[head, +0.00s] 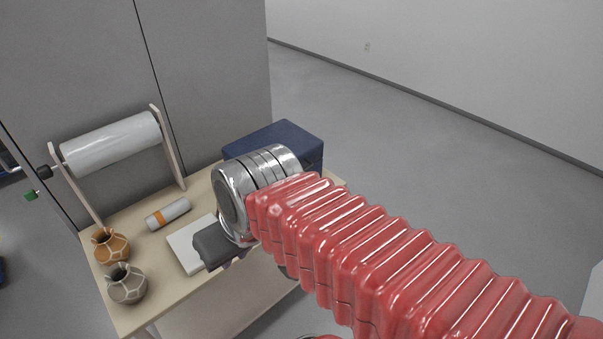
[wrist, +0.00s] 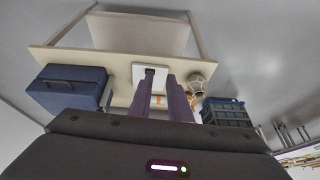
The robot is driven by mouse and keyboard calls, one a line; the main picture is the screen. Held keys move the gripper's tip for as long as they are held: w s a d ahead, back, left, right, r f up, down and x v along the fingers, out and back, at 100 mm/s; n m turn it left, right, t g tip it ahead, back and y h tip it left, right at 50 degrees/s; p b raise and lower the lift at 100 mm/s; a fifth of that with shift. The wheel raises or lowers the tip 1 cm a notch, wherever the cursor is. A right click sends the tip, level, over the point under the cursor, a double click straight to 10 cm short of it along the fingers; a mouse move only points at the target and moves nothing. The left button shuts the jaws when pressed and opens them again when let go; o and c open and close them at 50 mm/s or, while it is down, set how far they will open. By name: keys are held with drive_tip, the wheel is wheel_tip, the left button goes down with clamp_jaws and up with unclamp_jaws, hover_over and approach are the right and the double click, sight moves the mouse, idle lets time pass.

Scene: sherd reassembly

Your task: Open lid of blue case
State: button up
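The blue case (head: 290,135) stands at the back right of the table, partly hidden behind my wrist in the head view. Its lid looks shut. In the wrist view the blue case (wrist: 85,78) is at the left, with a dark handle on the side facing the camera. My gripper (wrist: 161,76) shows there as two purple fingers set apart, with nothing between them. It is to one side of the case and not touching it. In the head view the dark gripper body (head: 213,245) is over the white board, and its fingers are mostly hidden.
The table (head: 125,312) also holds a white board (head: 184,252), an orange-banded white cylinder (head: 168,214), an orange pot (head: 110,246), a grey pot (head: 127,284) and a paper roll (head: 112,143) on a stand. A blue crate (wrist: 227,112) is at the right in the wrist view.

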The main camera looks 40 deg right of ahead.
drive_tip(key=w+d+f+m+g+y, duration=0.1)
drive_tip(key=w+d+f+m+y, duration=0.3)
drive_tip(key=w+f+y, duration=0.55)
drive_tip(key=w+d+f+m+t+y, duration=0.1)
drive_tip(key=w+d+m+t, duration=0.15)
drive_tip(key=d+t, duration=0.2)
drive_tip(key=w+d+m+t+y, duration=0.2)
drive_tip(key=w+d+t, duration=0.15)
drive_tip(key=d, duration=0.25)
drive_tip(key=s+d+f+m+t+h, duration=0.2)
drive_tip(key=d+f+m+t+h, duration=0.2)
drive_tip(key=d, duration=0.7)
drive_tip(key=s+d+f+m+t+h, duration=0.2)
drive_tip(key=d+f+m+t+h, duration=0.2)
drive_tip(key=d+f+h, duration=0.3)
drive_tip(key=d+m+h, duration=0.1)
drive_tip(key=d, duration=0.4)
drive_tip(key=shift+s+d, duration=0.2)
drive_tip(key=shift+s, duration=0.05)
drive_tip(key=shift+w, duration=0.1)
drive_tip(key=w+r, duration=0.1)
drive_tip(key=w, duration=0.8)
drive_tip(key=w+r, duration=0.1)
drive_tip(key=w, duration=0.3)
drive_tip(key=shift+w+a+r, duration=0.2)
drive_tip(key=shift+a+r, duration=0.05)
drive_tip(key=shift+r, duration=0.05)
